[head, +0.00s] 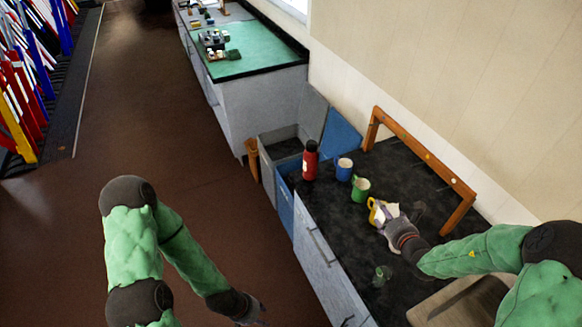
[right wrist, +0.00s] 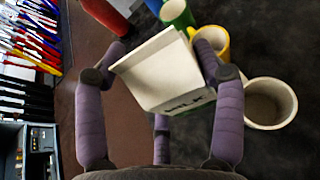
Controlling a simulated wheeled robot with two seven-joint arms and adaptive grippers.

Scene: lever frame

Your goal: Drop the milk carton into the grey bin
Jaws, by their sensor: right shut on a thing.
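The white milk carton (right wrist: 165,75), with "MILK" lettering, is between the purple fingers of my right gripper (right wrist: 168,68) in the right wrist view. In the head view the carton (head: 388,211) is at my right gripper (head: 391,222), over the dark counter beside the yellow mug. My right gripper is shut on it. I cannot tell whether the carton touches the counter. The grey bin (head: 267,160) stands at the counter's far-left end, its lid raised. My left gripper (head: 258,312) is low over the floor, away from the carton; its fingers are too small to read.
A blue bin (head: 286,208) adjoins the grey one. A red bottle (head: 310,161), a blue mug (head: 343,170), a green mug (head: 360,190) and a yellow mug (head: 374,211) stand between carton and bins. A wooden frame (head: 424,155) stands behind. A glass (head: 381,276) is nearer me.

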